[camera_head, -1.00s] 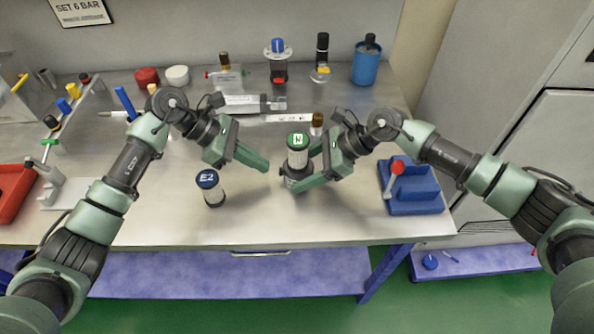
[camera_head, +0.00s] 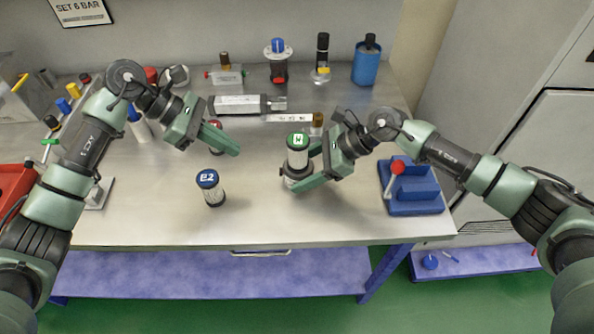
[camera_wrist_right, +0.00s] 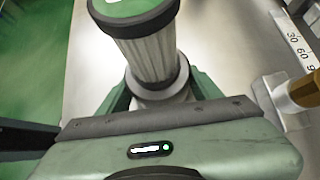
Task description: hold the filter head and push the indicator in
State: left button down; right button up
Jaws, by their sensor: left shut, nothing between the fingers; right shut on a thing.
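A filter unit with a green cap (camera_head: 298,140), a pale pleated body and a dark lower part stands upright mid-table. In the right wrist view its pleated body (camera_wrist_right: 151,58) rises between the fingers. My right gripper (camera_head: 297,182) is shut around its lower part. My left gripper (camera_head: 236,151) is shut and empty, above the table to the left of the green-capped unit and apart from it. A small red-topped part (camera_head: 215,125) shows partly behind the left gripper; I cannot tell whether it is the indicator. A blue-capped E2 unit (camera_head: 208,180) stands in front of the left gripper.
A blue block with a red-knobbed lever (camera_head: 412,190) stands at the right. The table's front strip (camera_head: 270,225) is clear.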

pick_arm(q)
jog(key=v, duration=0.6)
pick_arm(e)
jog(key=o, duration=1.5)
